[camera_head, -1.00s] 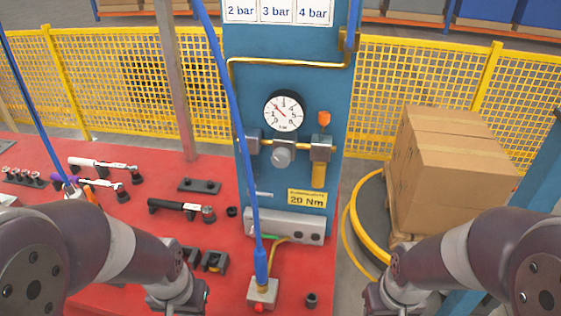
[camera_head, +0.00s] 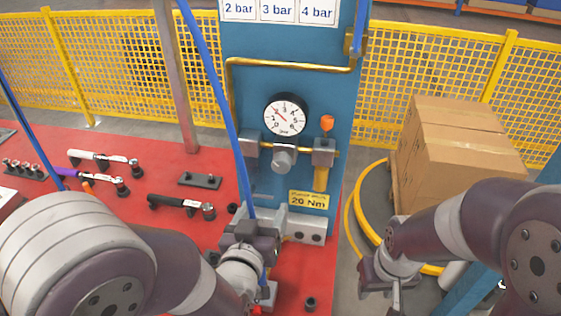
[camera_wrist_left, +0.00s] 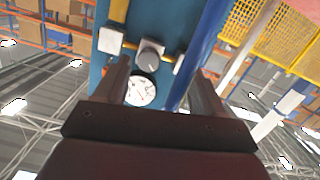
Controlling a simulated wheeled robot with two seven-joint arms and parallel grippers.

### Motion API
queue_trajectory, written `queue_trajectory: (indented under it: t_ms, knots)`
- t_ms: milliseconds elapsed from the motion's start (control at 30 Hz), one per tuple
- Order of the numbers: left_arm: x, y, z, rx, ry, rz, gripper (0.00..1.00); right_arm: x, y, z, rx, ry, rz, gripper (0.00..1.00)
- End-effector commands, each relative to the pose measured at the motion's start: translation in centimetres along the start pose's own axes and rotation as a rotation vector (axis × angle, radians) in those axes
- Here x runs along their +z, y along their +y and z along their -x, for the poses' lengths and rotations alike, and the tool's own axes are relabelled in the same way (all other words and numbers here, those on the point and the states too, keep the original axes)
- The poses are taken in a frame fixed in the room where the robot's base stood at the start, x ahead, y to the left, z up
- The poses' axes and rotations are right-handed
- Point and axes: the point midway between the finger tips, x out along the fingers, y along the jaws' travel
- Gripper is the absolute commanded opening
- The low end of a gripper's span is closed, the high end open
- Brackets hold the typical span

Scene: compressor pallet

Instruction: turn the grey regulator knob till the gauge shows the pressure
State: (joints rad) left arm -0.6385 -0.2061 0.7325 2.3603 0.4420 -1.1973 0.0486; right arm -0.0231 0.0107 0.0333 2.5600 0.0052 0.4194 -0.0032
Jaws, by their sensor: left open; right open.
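The grey regulator knob (camera_head: 284,158) sits on the blue panel (camera_head: 345,110), below the round white gauge (camera_head: 285,115). The gauge's red needle points to the upper left, near the 2; the exact reading is too small to tell. My left gripper (camera_head: 256,228) is below and slightly left of the knob, apart from it, partly behind the blue hose. In the left wrist view my open fingers (camera_wrist_left: 160,68) frame the knob (camera_wrist_left: 150,56) and gauge (camera_wrist_left: 140,90), with nothing held. My right gripper (camera_head: 378,284) is open and empty, low right of the panel.
A blue hose (camera_head: 222,100) hangs in front of the panel's left side. Tools lie on the red table (camera_head: 130,215) at left. A cardboard box (camera_head: 455,145) stands at right. Pressure cards (camera_head: 277,11) hang above.

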Motion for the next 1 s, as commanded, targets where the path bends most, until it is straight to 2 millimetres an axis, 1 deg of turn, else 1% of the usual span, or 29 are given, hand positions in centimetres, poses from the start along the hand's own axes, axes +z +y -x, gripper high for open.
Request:
queue_trajectory:
  t_ms: [33,100,200,267,367,500,600,700,800,1000]
  knots:
    - [-0.6,0.6,0.5,0.014,0.051,-0.002,0.70,0.0,0.0,0.1,0.000,0.000,0.000,0.43]
    - [-1.4,1.1,0.9,0.023,0.112,-0.001,0.70,0.0,0.0,0.2,0.000,0.000,0.000,0.43]
    - [-1.9,1.2,0.4,0.024,0.140,-0.001,0.70,-0.1,0.0,0.4,0.000,0.000,0.000,0.43]
    - [-2.1,1.2,-0.6,0.021,0.141,-0.001,0.70,-0.1,0.0,0.7,0.000,0.000,0.000,0.43]
    - [-2.6,1.2,-3.1,0.020,0.141,0.000,0.70,-0.1,0.0,1.3,0.000,0.000,0.000,0.43]
    - [-3.1,1.3,-6.9,0.021,0.140,-0.001,0.70,-0.3,0.0,2.2,0.000,0.000,0.000,0.43]
    - [-3.4,1.4,-8.9,0.023,0.140,0.000,0.70,-0.3,0.0,2.6,0.000,0.000,0.000,0.43]
    - [-3.5,1.4,-10.3,0.023,0.139,0.000,0.70,-0.3,0.0,2.9,0.000,0.000,0.000,0.43]
    - [-3.5,1.4,-11.1,0.024,0.140,0.000,0.70,-0.4,0.0,3.0,0.000,0.000,0.000,0.43]
    - [-3.5,1.4,-11.5,0.024,0.139,-0.001,0.70,-0.4,0.0,3.0,0.000,0.000,0.000,0.43]
